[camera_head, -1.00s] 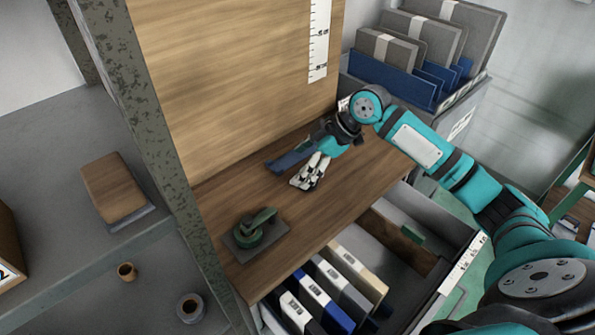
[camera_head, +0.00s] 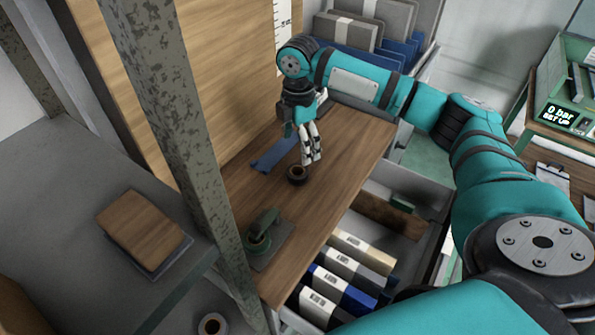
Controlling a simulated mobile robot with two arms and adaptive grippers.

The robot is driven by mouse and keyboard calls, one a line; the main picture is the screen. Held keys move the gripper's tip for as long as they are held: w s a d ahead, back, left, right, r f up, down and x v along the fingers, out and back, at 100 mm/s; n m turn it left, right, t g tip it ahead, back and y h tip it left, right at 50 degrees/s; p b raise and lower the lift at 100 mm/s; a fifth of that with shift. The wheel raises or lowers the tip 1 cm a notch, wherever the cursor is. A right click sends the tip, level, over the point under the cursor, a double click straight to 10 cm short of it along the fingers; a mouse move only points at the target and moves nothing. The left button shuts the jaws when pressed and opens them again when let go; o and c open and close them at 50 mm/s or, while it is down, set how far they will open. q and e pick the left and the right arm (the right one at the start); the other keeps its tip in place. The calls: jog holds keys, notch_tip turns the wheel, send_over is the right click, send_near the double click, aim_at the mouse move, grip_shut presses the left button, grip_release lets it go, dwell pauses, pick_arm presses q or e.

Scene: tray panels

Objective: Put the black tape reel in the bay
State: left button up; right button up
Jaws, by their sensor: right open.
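A small black tape reel (camera_head: 298,175) with a brown core lies flat on the wooden worktop, near the back panel. My right gripper (camera_head: 310,160) points down just above and behind it, with its pale fingers open. The fingertips are very near the reel's upper right edge; I cannot tell whether they touch it. A second dark ring with a pale centre (camera_head: 212,325) sits on the grey shelf at the bottom left, cut by the frame edge. Which place is the bay is not clear. My left gripper is out of view.
A green tool (camera_head: 262,228) stands on a grey plate at the worktop's front left. A blue strip (camera_head: 272,158) lies left of the gripper. An open drawer (camera_head: 425,212) with several labelled boxes is in front. A spotted metal post (camera_head: 180,130) rises at left.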

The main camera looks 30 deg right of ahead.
aim_at(297, 169)
notch_tip(297, 169, down, 3)
jog(key=shift+a+r, duration=0.1)
jog(key=shift+a, duration=0.05)
jog(key=shift+f, duration=0.5)
jog(key=shift+s+f+p, duration=0.1)
jog(key=shift+f+p, duration=0.25)
jog(key=shift+p, duration=0.1)
notch_tip(297, 169, down, 4)
jog(key=shift+s+a+r+p, duration=0.15)
jog(key=shift+r+p, duration=0.05)
jog(key=shift+p, duration=0.3)
jog(key=shift+f, duration=0.4)
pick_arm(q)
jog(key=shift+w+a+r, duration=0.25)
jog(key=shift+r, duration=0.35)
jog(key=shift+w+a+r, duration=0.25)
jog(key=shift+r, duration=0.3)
pick_arm(e)
jog(key=shift+c, duration=0.2)
jog(key=c, duration=1.3)
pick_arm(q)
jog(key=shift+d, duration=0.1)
pick_arm(e)
jog(key=shift+o, duration=0.2)
